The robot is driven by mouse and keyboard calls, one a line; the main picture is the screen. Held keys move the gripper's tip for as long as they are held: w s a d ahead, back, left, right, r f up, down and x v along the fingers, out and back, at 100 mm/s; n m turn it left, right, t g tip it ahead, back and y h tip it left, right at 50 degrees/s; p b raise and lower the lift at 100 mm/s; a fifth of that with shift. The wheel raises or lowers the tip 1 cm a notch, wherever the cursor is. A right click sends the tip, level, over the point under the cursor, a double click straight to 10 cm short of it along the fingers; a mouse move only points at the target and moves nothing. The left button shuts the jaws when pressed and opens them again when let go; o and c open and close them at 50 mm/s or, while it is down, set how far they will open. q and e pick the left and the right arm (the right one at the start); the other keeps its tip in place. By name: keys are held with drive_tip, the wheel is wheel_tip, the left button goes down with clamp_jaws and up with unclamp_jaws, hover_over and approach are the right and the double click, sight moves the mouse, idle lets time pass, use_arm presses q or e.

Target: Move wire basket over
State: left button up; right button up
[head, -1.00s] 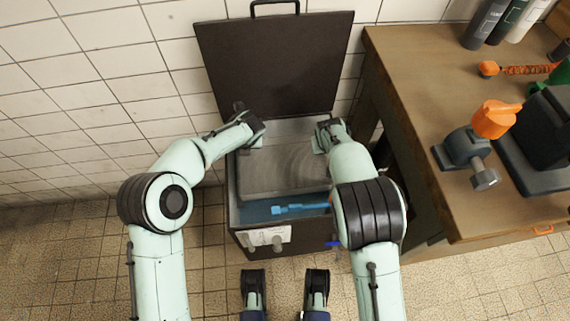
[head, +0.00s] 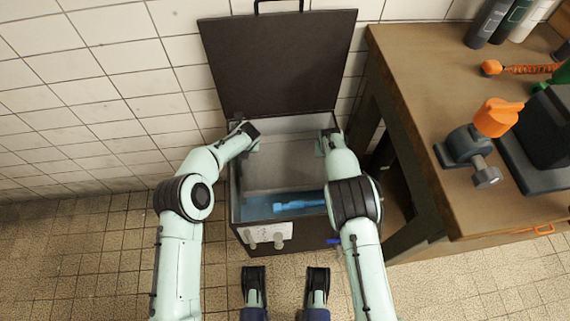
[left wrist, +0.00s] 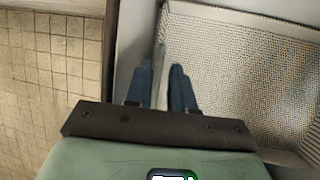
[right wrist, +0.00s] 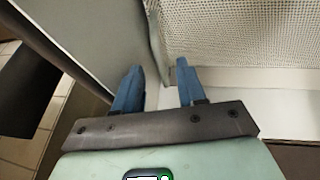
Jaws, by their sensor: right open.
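The grey mesh wire basket (head: 282,172) is inside an open dark chest (head: 285,232), in its middle and back part. In the left wrist view the mesh (left wrist: 235,75) fills the right side. In the right wrist view it (right wrist: 245,35) fills the top. My left gripper (head: 252,138) is at the basket's left side; its blue fingers (left wrist: 162,75) straddle a thin rim, and I cannot tell whether they grip it. My right gripper (head: 327,140) is at the right side, its fingers (right wrist: 160,72) apart and open near the basket's corner.
A blue tool (head: 298,201) lies in the front of the chest. The raised lid (head: 280,62) stands against the tiled wall. A wooden workbench (head: 420,130) with an orange-handled valve (head: 480,140) and bottles (head: 490,22) stands close on the right. The floor at left is clear.

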use_arm(q)
drive_tip(key=shift+x, duration=0.9)
use_arm(e)
drive_tip(key=shift+x, duration=0.85)
use_arm(q)
clamp_jaws()
use_arm(e)
drive_tip(key=c, duration=0.4)
clamp_jaws()
use_arm(q)
drive_tip(key=shift+r, duration=0.1)
